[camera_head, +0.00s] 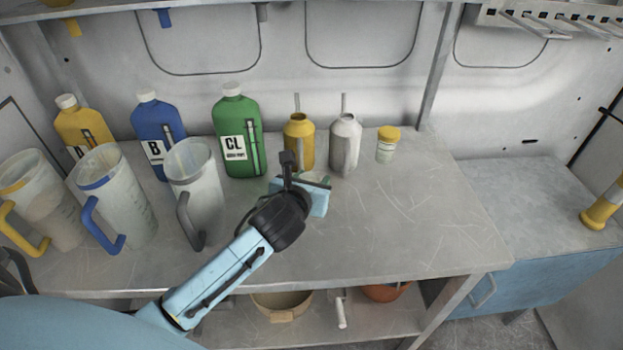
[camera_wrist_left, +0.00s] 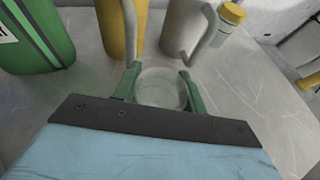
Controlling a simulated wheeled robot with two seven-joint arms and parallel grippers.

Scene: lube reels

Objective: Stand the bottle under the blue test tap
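A small clear round bottle (camera_wrist_left: 160,88), seen from above, sits between the green fingers of my left gripper (camera_wrist_left: 160,84) in the left wrist view. Both fingers appear to touch its sides. In the head view my left gripper (camera_head: 316,181) is over the worktop, in front of the yellow and grey cans, and hides most of the bottle. Whether the bottle rests on the worktop cannot be told. A blue tap (camera_head: 164,18) hangs at the top left of the head view, above the blue bottle. My right gripper is not in view.
Yellow, blue (camera_head: 158,130) and green (camera_head: 238,130) bottles stand at the back. Three clear jugs (camera_head: 112,200) stand at the left. A yellow can (camera_head: 299,140), a grey can (camera_head: 345,143) and a yellow-capped jar (camera_head: 387,145) stand behind my gripper. The worktop's right side (camera_head: 420,220) is clear.

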